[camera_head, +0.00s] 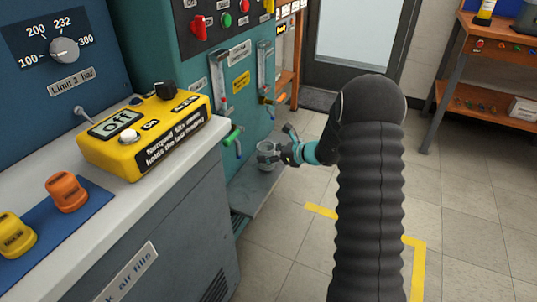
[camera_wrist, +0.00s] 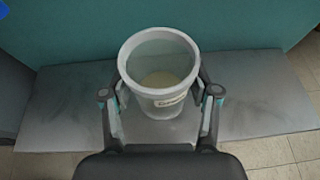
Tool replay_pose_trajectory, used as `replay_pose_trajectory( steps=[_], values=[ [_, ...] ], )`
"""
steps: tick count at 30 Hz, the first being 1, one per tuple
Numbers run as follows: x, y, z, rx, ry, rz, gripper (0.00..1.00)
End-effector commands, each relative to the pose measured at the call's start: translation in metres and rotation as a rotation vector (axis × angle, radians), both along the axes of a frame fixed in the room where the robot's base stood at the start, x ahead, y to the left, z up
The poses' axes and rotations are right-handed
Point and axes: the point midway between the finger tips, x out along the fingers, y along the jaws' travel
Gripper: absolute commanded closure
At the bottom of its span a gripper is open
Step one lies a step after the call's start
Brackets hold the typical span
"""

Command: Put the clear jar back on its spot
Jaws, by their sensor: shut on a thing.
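The clear jar (camera_wrist: 158,76) is a see-through cup with a pale label on its front and a pale layer at its bottom. In the wrist view it stands upright between the two fingers of my gripper (camera_wrist: 160,92), which is shut on it. In the head view the jar (camera_head: 266,153) is at or just above the grey shelf (camera_head: 262,184) at the foot of the teal panel. My gripper (camera_head: 281,153) reaches it from the right. I cannot tell whether the jar's base touches the shelf. Any marked spot beneath it is hidden.
The teal panel (camera_head: 245,135) rises behind the shelf, with tubes and a green-handled valve (camera_head: 233,134) above left of the jar. A grey bench (camera_head: 150,200) with a yellow box (camera_head: 145,135) stands at left. Tiled floor at right is open. A wooden workbench (camera_head: 490,75) is far right.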

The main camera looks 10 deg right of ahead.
Motion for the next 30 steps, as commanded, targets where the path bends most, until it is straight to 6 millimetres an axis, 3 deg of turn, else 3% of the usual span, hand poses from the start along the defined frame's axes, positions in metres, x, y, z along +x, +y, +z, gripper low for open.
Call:
replay_pose_trajectory(
  steps=[30],
  values=[
    [0.0000,-0.0003,-0.0088,0.000,0.000,0.000,0.81]
  ],
)
